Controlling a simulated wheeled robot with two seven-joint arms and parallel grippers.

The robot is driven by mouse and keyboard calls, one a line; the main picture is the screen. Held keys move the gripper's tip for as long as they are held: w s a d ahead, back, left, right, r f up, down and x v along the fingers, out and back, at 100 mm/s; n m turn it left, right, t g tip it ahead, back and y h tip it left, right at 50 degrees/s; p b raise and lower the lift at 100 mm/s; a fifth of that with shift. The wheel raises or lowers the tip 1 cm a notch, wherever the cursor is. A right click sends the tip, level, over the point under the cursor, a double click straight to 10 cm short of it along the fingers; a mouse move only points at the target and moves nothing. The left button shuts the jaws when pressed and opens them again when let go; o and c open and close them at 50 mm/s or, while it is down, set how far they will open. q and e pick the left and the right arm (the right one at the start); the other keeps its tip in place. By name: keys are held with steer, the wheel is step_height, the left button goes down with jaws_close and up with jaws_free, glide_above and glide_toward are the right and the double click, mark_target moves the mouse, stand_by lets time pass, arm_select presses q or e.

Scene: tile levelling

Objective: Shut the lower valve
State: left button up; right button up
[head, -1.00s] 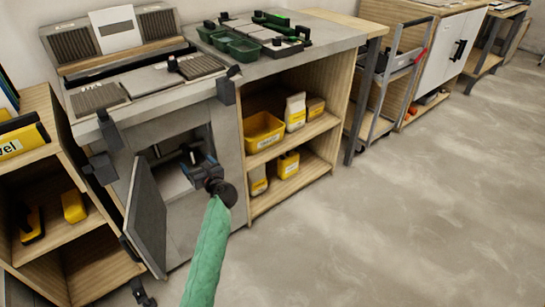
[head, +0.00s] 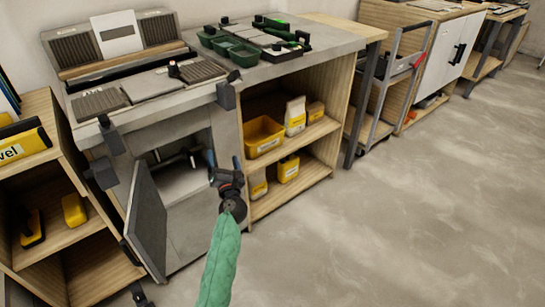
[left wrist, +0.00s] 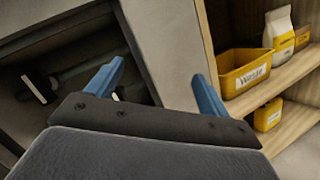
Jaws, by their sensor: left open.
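The cabinet's open compartment (head: 172,182) shows in the head view, with its grey door (head: 148,222) swung open. Inside it is a dark pipe-like fitting (head: 192,157), small and shaded. In the left wrist view a pale-ended handle (left wrist: 38,86) stands beside dark pipework (left wrist: 85,70) inside the opening. I cannot tell whether this is the lower valve, or how it is turned. My left gripper (head: 224,162) is open and empty, in front of the opening's right edge. Its blue fingers (left wrist: 160,74) are apart, facing the grey cabinet front. My right gripper is not in view.
A shelf to the right holds a yellow bin (head: 263,136), a white bag (head: 295,115) and other yellow containers. The worktop above carries green trays (head: 243,54). A wooden shelf unit (head: 105,270) stands left of the door. The floor (head: 400,210) at right is clear.

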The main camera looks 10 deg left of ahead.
arm_select(q)
steer(key=s+d+r+m+h, duration=0.1)
steer(key=d+r+m+h, duration=0.2)
steer(key=d+m+h, duration=0.5)
steer(key=d+r+m+h, duration=0.3)
steer(key=d+m+h, duration=0.6)
steer(key=m, duration=0.7)
steer(key=shift+s+d+r+m+h, duration=0.2)
steer(key=shift+s+m+h, duration=0.1)
steer(key=shift+s, duration=0.1)
